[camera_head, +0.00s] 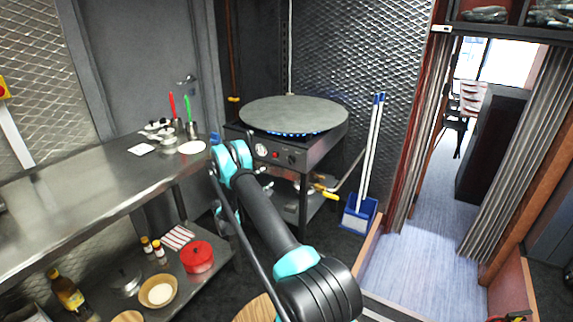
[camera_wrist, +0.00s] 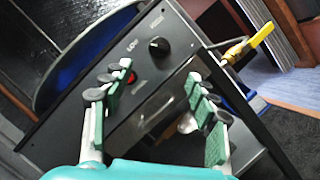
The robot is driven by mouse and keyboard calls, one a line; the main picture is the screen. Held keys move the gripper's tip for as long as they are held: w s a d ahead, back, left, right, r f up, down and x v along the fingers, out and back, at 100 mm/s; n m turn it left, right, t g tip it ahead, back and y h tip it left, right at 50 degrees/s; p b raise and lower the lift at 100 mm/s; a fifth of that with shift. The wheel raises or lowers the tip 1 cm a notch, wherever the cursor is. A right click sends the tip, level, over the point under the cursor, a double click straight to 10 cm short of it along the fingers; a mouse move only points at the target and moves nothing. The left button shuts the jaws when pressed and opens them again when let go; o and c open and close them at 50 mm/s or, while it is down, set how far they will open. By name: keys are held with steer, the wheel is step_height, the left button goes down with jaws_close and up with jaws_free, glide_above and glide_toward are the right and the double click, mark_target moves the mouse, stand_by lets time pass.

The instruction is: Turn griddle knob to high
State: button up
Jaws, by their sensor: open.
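The griddle (camera_head: 293,115) is a round grey plate on a dark box, with blue flame under its rim. Its black knob (camera_head: 292,160) is on the front panel, right of a red button (camera_head: 276,155) and a round gauge (camera_head: 261,150). In the wrist view the knob (camera_wrist: 159,46) has the word LOW beside it on the left; its pointer is too small to read. My gripper (camera_wrist: 157,78) is open and empty. Its green-padded fingers point at the panel, with the red button by the left finger and the knob beyond the tips, apart from them.
A yellow valve handle (camera_wrist: 257,40) sticks out beside the griddle's front corner. A steel counter (camera_head: 90,195) with utensils stands left, with a red pot (camera_head: 197,257) on its lower shelf. A blue dustpan (camera_head: 359,214) stands right. Open floor lies beyond the doorway.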

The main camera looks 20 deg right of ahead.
mark_target(289, 162)
steer(key=x, duration=1.5)
steer(key=shift+c, duration=0.5)
steer(key=c, duration=1)
